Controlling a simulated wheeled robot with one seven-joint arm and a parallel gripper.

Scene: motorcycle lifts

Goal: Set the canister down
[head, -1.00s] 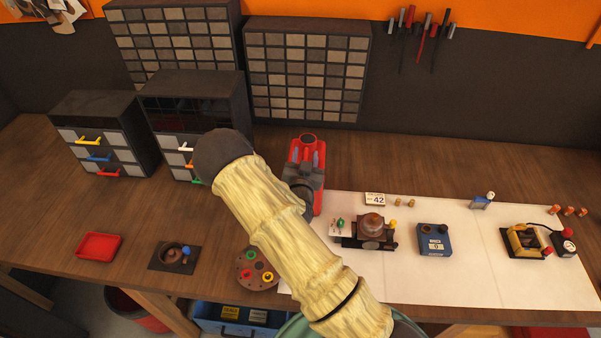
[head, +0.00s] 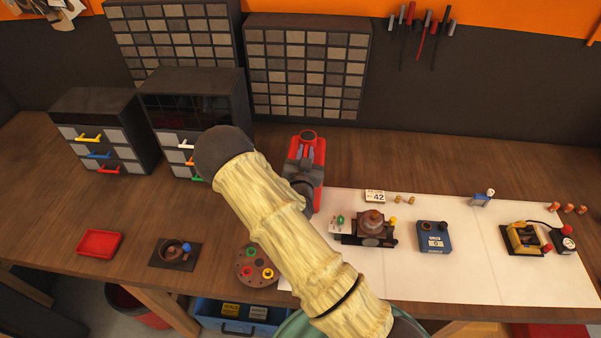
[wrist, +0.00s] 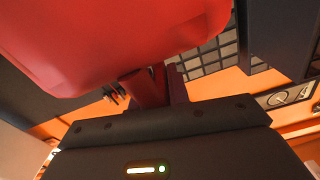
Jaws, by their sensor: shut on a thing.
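The canister (head: 318,199) is red and stands in my gripper at the middle of the head view, near the back left edge of the white sheet. In the wrist view the canister (wrist: 100,45) fills the upper left as a large red body. My gripper (head: 306,153) is shut on it, and its grey fingers show against the red. The wrist view shows the dark gripper body below the canister. My arm hides part of the bench below it. I cannot tell whether the canister's base touches the bench.
The white sheet (head: 480,275) carries several small devices, including a blue box (head: 434,238) and a number card (head: 375,196). Drawer units (head: 195,110) stand back left. A red tray (head: 99,244) and round disc (head: 246,263) lie left. Bare wood shows behind the sheet.

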